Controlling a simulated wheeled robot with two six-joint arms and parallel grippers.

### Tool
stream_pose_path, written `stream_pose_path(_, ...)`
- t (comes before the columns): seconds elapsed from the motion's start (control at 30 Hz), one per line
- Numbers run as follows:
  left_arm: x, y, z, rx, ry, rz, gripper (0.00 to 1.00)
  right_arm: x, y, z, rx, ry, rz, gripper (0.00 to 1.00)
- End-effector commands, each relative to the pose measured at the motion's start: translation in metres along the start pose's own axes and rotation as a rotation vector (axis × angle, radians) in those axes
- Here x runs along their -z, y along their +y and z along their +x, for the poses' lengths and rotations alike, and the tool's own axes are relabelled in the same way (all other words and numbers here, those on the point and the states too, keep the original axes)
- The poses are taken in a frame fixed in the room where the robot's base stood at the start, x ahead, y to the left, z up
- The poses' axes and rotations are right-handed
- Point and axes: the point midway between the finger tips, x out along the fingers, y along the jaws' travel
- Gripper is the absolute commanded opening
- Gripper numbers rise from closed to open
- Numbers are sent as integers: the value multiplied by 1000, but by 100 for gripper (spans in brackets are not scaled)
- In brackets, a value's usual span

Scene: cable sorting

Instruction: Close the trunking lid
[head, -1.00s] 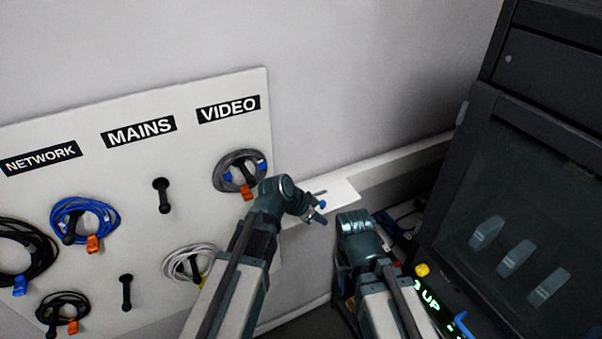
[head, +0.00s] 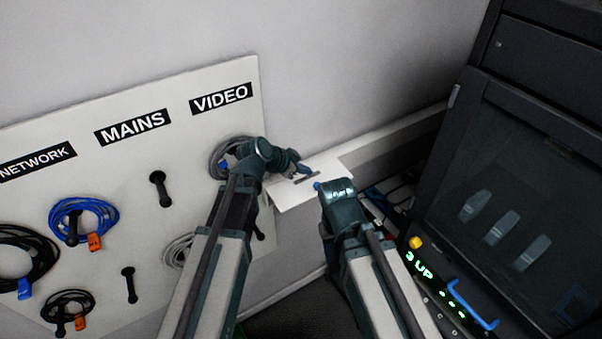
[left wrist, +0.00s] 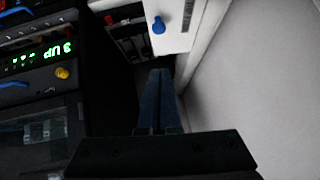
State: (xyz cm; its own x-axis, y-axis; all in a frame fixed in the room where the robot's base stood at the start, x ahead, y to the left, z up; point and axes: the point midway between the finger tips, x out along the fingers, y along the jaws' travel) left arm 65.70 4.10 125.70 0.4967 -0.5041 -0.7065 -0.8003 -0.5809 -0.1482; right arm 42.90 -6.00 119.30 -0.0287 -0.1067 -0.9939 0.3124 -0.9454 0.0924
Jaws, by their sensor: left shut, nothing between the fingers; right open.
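The trunking lid is a white flat panel (head: 290,197) standing out from the wall trunking, with a dark bar and a blue knob (head: 317,186) on it. The lid also shows at the top of the left wrist view (left wrist: 172,42), with its blue knob (left wrist: 158,25). My left gripper (head: 306,169) is shut and empty, over the lid's back part near the dark bar. Its closed fingers (left wrist: 160,75) point toward the lid in the wrist view. My right gripper (head: 333,184) is open beside the knob at the lid's front right; its fingers are mostly hidden by its wrist.
White trunking (head: 390,128) runs along the wall. A pegboard (head: 130,210) with coiled cables stands left. A dark cabinet (head: 520,150) stands right, with a lit unit (head: 430,275) below it. Cables (head: 390,200) lie between lid and cabinet.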

Motion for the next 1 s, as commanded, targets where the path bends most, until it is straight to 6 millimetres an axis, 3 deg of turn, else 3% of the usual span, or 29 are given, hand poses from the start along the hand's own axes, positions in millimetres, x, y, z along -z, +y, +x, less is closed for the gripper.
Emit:
stream_pose_path(0.03,-3,0,16,-1,0,2,0,1,-1,13,-1,0,-3,50)
stream_pose_path(0.33,-4,0,75,-1,0,1,0,4,-5,56,-1,2,-4,50)
stream_pose_path(0.6,-27,1,93,0,0,-2,0,6,-8,84,-1,4,-2,50)
stream_pose_path(1.0,-28,0,94,0,0,-1,0,6,-8,85,-1,4,-2,50)
